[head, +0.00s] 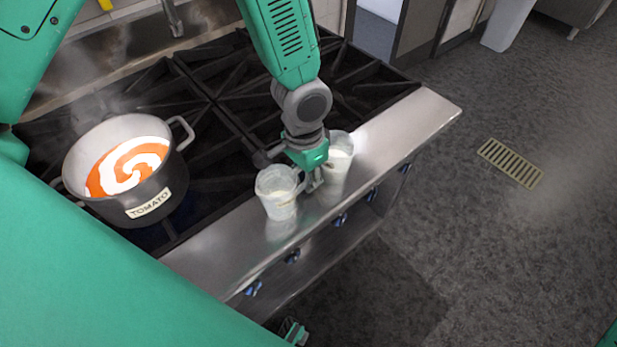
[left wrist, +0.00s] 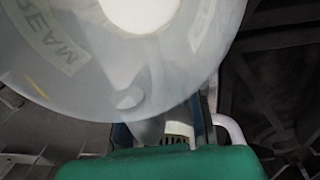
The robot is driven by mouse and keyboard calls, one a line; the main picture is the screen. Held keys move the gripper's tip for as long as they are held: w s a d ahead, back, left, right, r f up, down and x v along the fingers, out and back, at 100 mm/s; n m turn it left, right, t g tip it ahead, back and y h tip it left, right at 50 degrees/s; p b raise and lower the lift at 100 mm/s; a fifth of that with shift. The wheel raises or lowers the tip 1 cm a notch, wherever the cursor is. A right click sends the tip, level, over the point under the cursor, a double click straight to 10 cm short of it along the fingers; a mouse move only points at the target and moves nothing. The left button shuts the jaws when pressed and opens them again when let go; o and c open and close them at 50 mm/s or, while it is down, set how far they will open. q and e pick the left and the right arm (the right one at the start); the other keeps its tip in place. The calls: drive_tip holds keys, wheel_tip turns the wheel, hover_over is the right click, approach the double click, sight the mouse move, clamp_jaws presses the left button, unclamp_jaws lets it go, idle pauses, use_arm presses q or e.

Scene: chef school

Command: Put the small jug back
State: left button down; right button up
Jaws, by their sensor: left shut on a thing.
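Two translucent white jugs are at the stove's steel front ledge: a left jug (head: 277,203) and a right jug (head: 341,150), both with white contents. My left gripper (head: 313,182) is low between them, next to the left jug's handle. In the left wrist view a jug (left wrist: 60,60) with a label ending in "EAM" fills the top. My left gripper (left wrist: 165,128) is shut on the handle side of this jug. I cannot tell for certain which of the two jugs it is, or whether it touches the ledge.
A large pot (head: 176,190) labelled "TOMATO", with orange and white swirled contents, stands on the stove grates (head: 215,110) at left. The steel ledge (head: 415,115) is clear right of the jugs. Stove knobs (head: 340,220) line the front. The floor at right is open.

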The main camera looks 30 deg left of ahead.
use_arm(q)
drive_tip(key=c, duration=1.7)
unclamp_jaws()
drive_tip(key=shift+d, duration=0.25)
drive_tip(key=r, duration=0.8)
drive_tip(key=a+r, duration=0.1)
drive_tip(key=r, duration=0.3)
drive_tip(key=shift+w, duration=0.15)
